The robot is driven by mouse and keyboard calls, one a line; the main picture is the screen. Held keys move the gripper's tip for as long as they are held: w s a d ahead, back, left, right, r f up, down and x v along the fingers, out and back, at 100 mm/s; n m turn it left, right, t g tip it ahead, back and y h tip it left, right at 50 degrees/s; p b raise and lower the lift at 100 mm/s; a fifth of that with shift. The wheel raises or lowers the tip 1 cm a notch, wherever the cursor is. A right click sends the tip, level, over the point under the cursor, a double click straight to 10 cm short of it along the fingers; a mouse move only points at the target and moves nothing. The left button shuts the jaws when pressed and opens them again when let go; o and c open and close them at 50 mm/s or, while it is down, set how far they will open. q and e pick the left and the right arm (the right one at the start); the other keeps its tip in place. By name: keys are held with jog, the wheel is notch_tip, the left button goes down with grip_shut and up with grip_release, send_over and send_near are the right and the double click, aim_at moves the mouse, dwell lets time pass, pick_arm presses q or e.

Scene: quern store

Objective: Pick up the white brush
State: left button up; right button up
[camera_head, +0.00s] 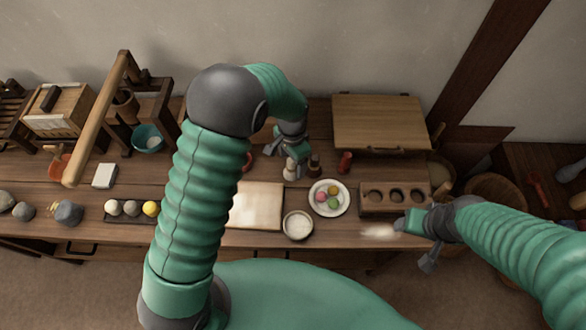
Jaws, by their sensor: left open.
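A pale, soft-edged tuft (378,231), which looks like the white brush, lies at the table's front edge, right of the small white bowl. Its handle cannot be made out. My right gripper (416,243) is just right of the tuft with its fingers apart; I cannot tell whether it touches it. My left gripper (281,156) is open over the back middle of the table, pointing down. A small pale upright item (291,171) stands right below it, partly hidden by the fingers.
A plate of coloured balls (330,197), a white bowl (298,225), a wooden block with round holes (376,198) and a pale board (268,205) crowd the middle. Dark and red bottles (345,161) stand near my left gripper. A wooden box (380,122) is behind.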

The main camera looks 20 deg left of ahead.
aim_at(290, 167)
pick_arm(q)
notch_tip(290, 167, down, 4)
jog(key=shift+f, duration=0.25)
jog(key=shift+w+a+f, duration=0.15)
jog(key=shift+a+f, duration=0.05)
jog(key=shift+a, duration=0.45)
jog(key=shift+c, duration=0.2)
jog(key=shift+r, duration=0.1)
jog(key=shift+c, duration=1.2)
jog(key=shift+d, duration=0.65)
jog(key=c, duration=0.7)
jog(key=shift+c, duration=1.3)
jog(key=shift+a, duration=0.1)
jog(key=shift+c, duration=0.8)
jog(key=shift+a, duration=0.25)
jog(key=shift+r, duration=0.3)
jog(key=r, duration=0.9)
jog(key=shift+d+r+p, duration=0.25)
jog(key=shift+p, duration=0.15)
jog(key=shift+a, duration=0.15)
pick_arm(e)
jog(key=shift+a+r, duration=0.25)
jog(key=shift+r, duration=0.1)
